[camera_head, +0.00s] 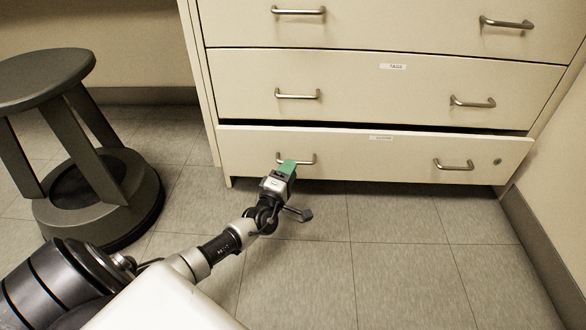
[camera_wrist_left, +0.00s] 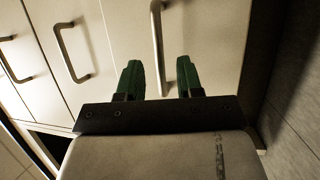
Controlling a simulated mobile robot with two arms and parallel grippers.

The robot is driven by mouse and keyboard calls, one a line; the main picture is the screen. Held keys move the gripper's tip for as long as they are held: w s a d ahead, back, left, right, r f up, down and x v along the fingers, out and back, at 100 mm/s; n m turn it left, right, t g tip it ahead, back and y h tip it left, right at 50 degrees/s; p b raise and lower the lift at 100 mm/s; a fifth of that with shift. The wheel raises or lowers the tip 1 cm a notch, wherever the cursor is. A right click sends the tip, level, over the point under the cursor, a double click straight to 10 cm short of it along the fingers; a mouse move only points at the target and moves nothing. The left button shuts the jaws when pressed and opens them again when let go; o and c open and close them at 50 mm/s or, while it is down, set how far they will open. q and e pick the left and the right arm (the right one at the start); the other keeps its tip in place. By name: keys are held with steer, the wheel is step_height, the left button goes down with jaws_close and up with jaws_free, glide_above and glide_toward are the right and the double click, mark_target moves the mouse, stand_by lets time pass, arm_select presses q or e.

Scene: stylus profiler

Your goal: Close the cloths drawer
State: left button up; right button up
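The bottom drawer (camera_head: 370,155) of the cream cabinet stands a little way out, with a dark gap above its front. The small label on it is too blurred to read, so I cannot confirm it is the cloths drawer. It has a left handle (camera_head: 296,158), a right handle (camera_head: 453,165) and a round lock at the right. My left gripper (camera_head: 288,166) is at the left handle, partly covering it. In the left wrist view its green fingers (camera_wrist_left: 159,80) are apart, and a metal bar handle (camera_wrist_left: 157,40) shows between them; I cannot tell whether they touch. My right gripper is out of view.
The drawer above (camera_head: 385,88) is shut and bears a label like "TAGS". A dark grey stool (camera_head: 75,150) stands at the left. A wall with a dark baseboard (camera_head: 545,245) is close on the right. The tiled floor (camera_head: 380,260) in front is clear.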

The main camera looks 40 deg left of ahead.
arm_select(q)
steer(key=shift+b+x, duration=0.65)
steer(key=shift+x, duration=1.1)
jaws_close()
